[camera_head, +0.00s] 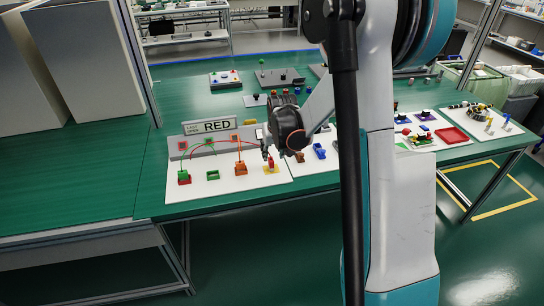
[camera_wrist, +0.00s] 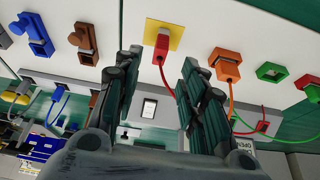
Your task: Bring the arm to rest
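My gripper (camera_head: 267,152) hangs over the right part of a white board on the green table in the head view. In the wrist view my gripper (camera_wrist: 160,62) has its two dark fingers apart, with nothing held between them. A red plug (camera_wrist: 162,45) with a red cable stands on a yellow plate (camera_wrist: 154,27), seen in the gap beyond the fingertips and apart from them. The same red plug shows in the head view (camera_head: 270,162), just below the gripper. My arm hides part of the table's middle.
An orange plug (camera_wrist: 228,66), a green socket (camera_wrist: 271,72) and a red socket (camera_wrist: 307,82) line up beside the red plug. Brown and blue sockets lie on the other side. A red tray (camera_head: 452,136) is farther right.

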